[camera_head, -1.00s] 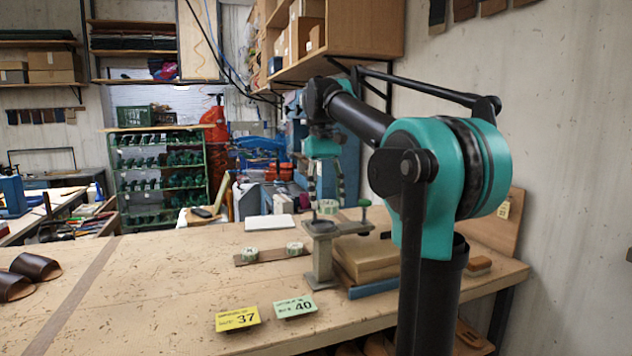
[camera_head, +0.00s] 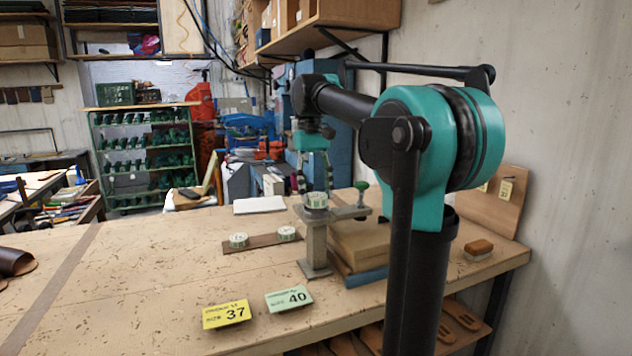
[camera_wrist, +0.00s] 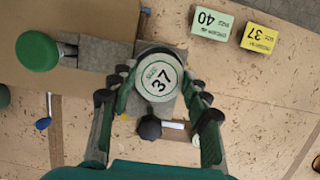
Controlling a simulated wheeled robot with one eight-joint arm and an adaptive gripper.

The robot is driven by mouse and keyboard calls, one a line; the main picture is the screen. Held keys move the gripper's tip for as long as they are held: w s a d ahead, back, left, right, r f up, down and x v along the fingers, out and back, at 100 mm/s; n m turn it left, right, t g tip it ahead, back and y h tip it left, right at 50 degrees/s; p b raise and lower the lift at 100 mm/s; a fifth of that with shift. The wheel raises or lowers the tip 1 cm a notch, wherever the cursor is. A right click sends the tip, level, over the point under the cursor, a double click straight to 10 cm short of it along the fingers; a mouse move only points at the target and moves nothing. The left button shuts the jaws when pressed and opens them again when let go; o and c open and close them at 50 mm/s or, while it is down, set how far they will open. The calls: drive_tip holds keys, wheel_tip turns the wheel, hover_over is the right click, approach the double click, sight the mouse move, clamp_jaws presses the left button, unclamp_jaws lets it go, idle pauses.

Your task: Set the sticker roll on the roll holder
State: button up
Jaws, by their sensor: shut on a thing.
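The sticker roll (camera_head: 316,201) is a short white-and-green cylinder. Its top label reads 37 in the wrist view (camera_wrist: 160,78). My gripper (camera_head: 315,190) is shut on it, with one finger on each side; the fingers also show in the wrist view (camera_wrist: 158,92). The roll sits at the top of a grey metal stand (camera_head: 315,245), which appears to be the roll holder. Whether the roll touches the stand or hovers just over it, I cannot tell. The stand has a side arm with a green knob (camera_head: 361,187), also in the wrist view (camera_wrist: 38,50). The roll hides the stand's top.
Two more rolls (camera_head: 238,240) (camera_head: 287,233) lie on a brown strip (camera_head: 262,243) left of the stand. Stacked boards (camera_head: 365,245) stand close on its right. Yellow 37 (camera_head: 226,314) and green 40 (camera_head: 289,299) cards lie in front. The left bench is mostly clear.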

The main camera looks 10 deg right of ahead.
drive_tip(key=shift+f, duration=0.45)
drive_tip(key=shift+f, duration=0.55)
idle(1.2)
drive_tip(key=o, duration=0.9)
drive_tip(key=shift+c, duration=0.2)
drive_tip(key=v, duration=1.1)
drive_tip(key=shift+s, duration=0.2)
